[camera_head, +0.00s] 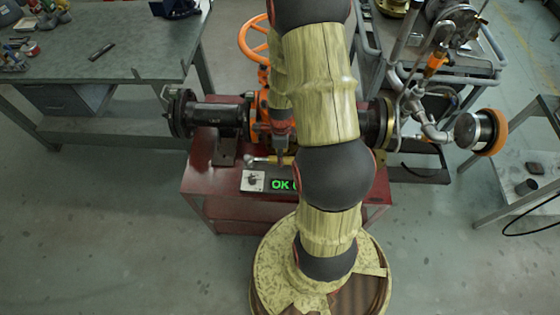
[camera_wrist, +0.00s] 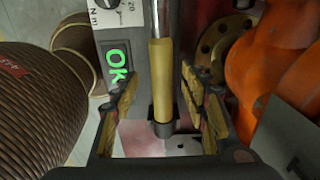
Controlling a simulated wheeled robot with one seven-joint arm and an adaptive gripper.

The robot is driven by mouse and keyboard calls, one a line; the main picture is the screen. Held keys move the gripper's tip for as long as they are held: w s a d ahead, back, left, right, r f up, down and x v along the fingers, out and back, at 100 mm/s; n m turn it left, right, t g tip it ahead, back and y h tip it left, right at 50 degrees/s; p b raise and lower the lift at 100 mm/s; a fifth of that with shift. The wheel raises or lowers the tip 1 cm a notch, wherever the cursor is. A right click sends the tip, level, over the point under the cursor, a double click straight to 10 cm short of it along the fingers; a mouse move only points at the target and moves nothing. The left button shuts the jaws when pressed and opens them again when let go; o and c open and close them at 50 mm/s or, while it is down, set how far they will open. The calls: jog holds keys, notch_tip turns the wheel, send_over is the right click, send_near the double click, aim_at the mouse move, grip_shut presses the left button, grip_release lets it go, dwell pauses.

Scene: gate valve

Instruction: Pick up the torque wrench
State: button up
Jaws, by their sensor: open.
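The torque wrench (camera_wrist: 161,75) shows in the wrist view as a tan-yellow handle with a dark collar at its lower end. My gripper (camera_wrist: 160,88) is open, with one finger on each side of the handle and visible gaps between. In the head view a short piece of the wrench (camera_head: 258,160), a metal end and a bit of yellow handle, shows on the red cart; my arm hides the rest. My gripper is mostly hidden behind my arm there.
A display box reading OK (camera_wrist: 118,66) stands close left of the handle. The orange valve body (camera_wrist: 268,75) is close on the right. The red cart (camera_head: 210,180) bears the valve and black pipe (camera_head: 215,120). A workbench (camera_head: 120,60) stands at left.

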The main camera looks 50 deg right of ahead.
jog(key=f+b, duration=0.1)
jog(key=f, duration=0.3)
jog(key=shift+w, duration=0.2)
jog(key=shift+c, duration=1.3)
grip_shut()
jog(key=shift+r, duration=0.1)
